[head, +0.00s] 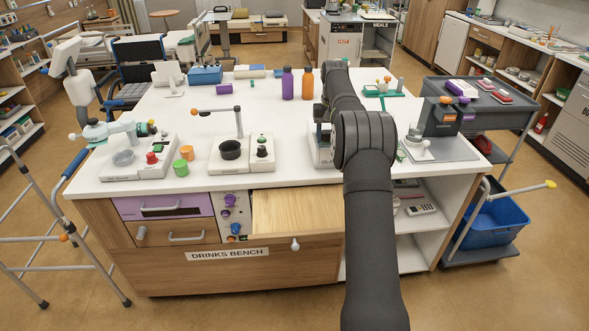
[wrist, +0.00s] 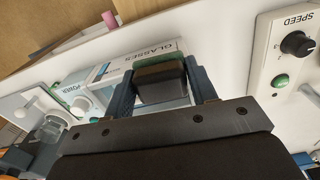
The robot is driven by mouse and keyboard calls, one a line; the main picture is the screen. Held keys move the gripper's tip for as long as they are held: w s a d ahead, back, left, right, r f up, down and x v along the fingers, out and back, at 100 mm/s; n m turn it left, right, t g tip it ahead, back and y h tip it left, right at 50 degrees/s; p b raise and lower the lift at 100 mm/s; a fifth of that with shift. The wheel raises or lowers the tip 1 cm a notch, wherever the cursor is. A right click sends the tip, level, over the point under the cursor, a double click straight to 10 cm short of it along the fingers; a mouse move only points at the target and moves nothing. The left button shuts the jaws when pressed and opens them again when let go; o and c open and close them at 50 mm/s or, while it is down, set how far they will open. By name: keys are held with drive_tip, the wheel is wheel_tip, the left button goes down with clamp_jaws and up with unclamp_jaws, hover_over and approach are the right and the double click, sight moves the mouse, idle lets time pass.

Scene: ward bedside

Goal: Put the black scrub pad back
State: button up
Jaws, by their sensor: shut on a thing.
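In the wrist view my gripper (wrist: 158,78) is shut on the black scrub pad (wrist: 161,83), a small dark block between its two fingers. A green strip (wrist: 152,64) shows along the pad's far edge; I cannot tell if it is part of the pad or a separate thing. Just beyond the fingers is a white box labelled GLASSES (wrist: 132,64). I cannot tell whether the pad touches it.
An empty wooden drawer (head: 297,212) stands open at the front.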

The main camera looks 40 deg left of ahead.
hover_over(295, 169)
wheel_tip(295, 169, down, 2)
drive_tip(key=shift+n, duration=0.3)
wheel_tip(295, 169, down, 6)
drive_tip(key=shift+r, duration=0.1)
drive_tip(key=shift+f, duration=2.15)
drive_tip(key=shift+f, duration=0.15)
drive_tip(key=o, duration=0.9)
drive_tip(key=shift+o, duration=0.2)
wheel_tip(295, 169, up, 12)
